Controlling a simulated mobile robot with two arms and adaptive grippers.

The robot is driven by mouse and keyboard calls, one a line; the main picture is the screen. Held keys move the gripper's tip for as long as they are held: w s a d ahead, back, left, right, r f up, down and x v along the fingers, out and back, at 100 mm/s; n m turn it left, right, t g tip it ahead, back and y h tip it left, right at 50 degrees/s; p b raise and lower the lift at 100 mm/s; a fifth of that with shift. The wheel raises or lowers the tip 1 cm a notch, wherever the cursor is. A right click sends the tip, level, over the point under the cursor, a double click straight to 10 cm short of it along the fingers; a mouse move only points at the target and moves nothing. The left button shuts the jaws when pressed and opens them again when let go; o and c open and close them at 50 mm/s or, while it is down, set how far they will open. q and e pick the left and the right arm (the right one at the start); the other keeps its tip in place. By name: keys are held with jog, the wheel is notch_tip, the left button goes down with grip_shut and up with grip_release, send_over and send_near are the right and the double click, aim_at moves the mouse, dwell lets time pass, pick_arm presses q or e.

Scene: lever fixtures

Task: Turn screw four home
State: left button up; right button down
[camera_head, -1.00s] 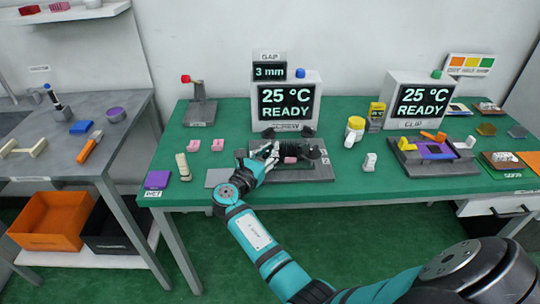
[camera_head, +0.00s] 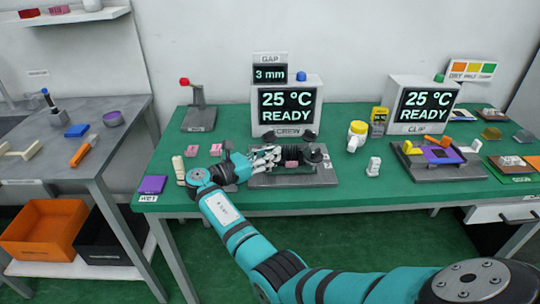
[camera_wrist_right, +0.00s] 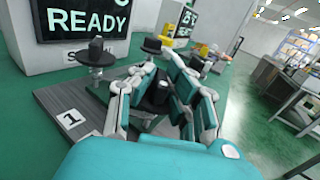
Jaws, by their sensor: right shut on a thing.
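The screw fixture is a grey plate (camera_head: 300,179) on the green bench, below the display marked SCREW. Black screw knobs stand on it; one rear knob (camera_head: 308,136) and a right-hand knob (camera_head: 315,156) show in the head view. A pink block (camera_head: 292,164) sits in the middle. My right gripper (camera_head: 272,157) reaches in from the left, low over the plate. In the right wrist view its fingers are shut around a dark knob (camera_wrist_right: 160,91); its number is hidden. A label "1" (camera_wrist_right: 70,119) and two other knobs, left (camera_wrist_right: 96,50) and far (camera_wrist_right: 152,46), show there. My left gripper is out of view.
The SCREW display (camera_head: 287,103) reads 25 °C READY, with a 3 mm gap readout above. A lever stand (camera_head: 198,112), pink blocks (camera_head: 191,151), a yellow-capped bottle (camera_head: 356,135) and the CLIP fixture (camera_head: 437,171) surround the plate.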

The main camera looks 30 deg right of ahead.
jog(key=c, duration=1.4)
grip_release()
jog(key=shift+o, duration=0.2)
jog(key=a, duration=1.2)
jog(key=shift+s, duration=0.15)
